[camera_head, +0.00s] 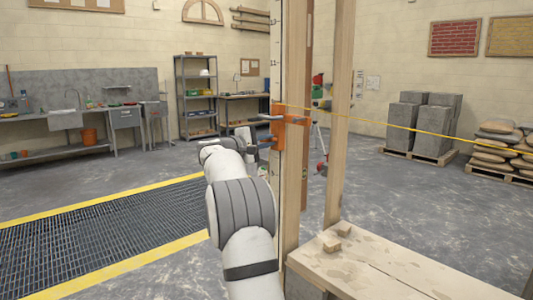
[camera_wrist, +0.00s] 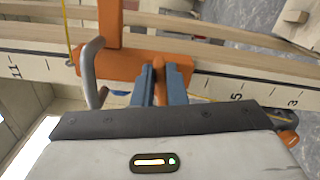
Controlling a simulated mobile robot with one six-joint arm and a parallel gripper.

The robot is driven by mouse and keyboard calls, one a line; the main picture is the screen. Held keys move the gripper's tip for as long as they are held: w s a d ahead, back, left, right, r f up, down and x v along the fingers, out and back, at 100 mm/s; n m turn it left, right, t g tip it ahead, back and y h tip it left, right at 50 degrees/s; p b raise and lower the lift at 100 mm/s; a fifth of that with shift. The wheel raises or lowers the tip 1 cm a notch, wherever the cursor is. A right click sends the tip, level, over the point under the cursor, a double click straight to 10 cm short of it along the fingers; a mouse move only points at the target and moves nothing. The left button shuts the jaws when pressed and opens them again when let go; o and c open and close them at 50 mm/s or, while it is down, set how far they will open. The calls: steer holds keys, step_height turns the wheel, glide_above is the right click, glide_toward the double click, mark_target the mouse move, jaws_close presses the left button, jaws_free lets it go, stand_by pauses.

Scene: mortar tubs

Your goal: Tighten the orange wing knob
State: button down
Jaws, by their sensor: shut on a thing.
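The orange wing knob (camera_wrist: 158,68) shows in the wrist view between the two blue-grey fingers of my gripper (camera_wrist: 161,84). My gripper is shut on it, and the fingers hide part of it. The knob sits against the orange clamp body (camera_wrist: 108,66), which lies across a pale board marked with numbers. A grey bent bar (camera_wrist: 91,72) sticks out of the clamp to the left of the fingers. In the head view the orange clamp (camera_head: 290,117) is on the upright numbered post (camera_head: 275,60), and my gripper (camera_head: 262,141) reaches it from the left. The knob itself cannot be made out there.
A yellow line (camera_head: 400,125) runs from the clamp to the right. A second wooden post (camera_head: 339,110) stands right of it. Open floor and a grating (camera_head: 100,235) lie left.

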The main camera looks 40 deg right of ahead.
steer(key=shift+w+a+m+b, duration=0.1)
steer(key=shift+m+b, duration=0.7)
steer(key=shift+b, duration=0.1)
steer(key=shift+m+b, duration=0.3)
steer(key=shift+r, duration=0.15)
steer(key=c, duration=1.7)
jaws_free()
steer(key=o, duration=0.3)
steer(key=shift+w+f, duration=0.15)
steer(key=shift+f, duration=0.1)
steer(key=a, duration=0.7)
steer(key=shift+s+a, duration=0.4)
